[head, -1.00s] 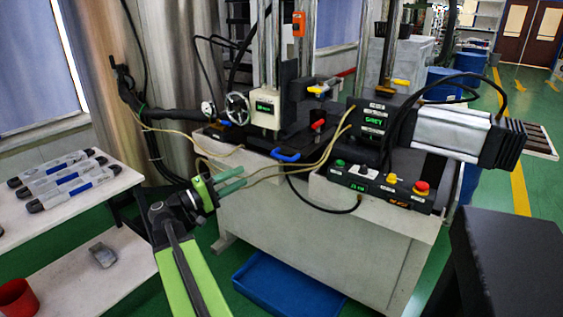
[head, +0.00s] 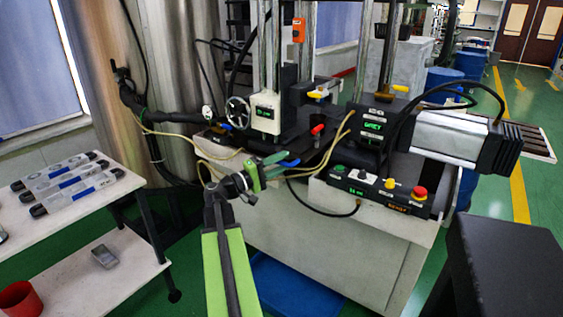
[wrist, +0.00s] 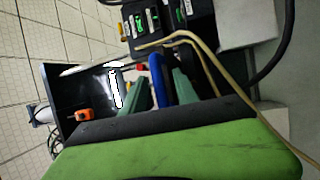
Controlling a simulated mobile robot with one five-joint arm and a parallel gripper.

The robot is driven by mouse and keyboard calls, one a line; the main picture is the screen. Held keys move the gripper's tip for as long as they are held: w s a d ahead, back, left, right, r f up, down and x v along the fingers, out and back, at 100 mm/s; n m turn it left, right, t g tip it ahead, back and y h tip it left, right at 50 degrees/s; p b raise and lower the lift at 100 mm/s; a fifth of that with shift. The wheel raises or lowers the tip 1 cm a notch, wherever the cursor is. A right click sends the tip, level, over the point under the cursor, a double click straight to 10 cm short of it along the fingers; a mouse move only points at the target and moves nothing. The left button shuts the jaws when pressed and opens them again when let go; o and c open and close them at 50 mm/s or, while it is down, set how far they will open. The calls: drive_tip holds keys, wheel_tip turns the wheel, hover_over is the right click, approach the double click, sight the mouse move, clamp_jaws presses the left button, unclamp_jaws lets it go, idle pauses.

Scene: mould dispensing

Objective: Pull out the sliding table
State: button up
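The blue handle (head: 290,163) of the sliding table sits at the front of the dark table bed (head: 310,143) on the machine, partly hidden by my gripper in the head view. My gripper (head: 274,163) has its green fingers at the handle. In the wrist view the blue handle (wrist: 157,78) stands between the two fingers of my gripper (wrist: 156,88), which are apart with narrow gaps beside it. Whether either finger touches it cannot be told.
Loose tan cables (head: 322,160) hang close to the handle. A control panel with buttons (head: 380,187) is to the right. A white bench with tubes (head: 70,182) stands left, a black stand (head: 505,250) front right. A blue tray (head: 290,290) lies below.

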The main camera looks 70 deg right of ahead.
clamp_jaws()
idle(1.3)
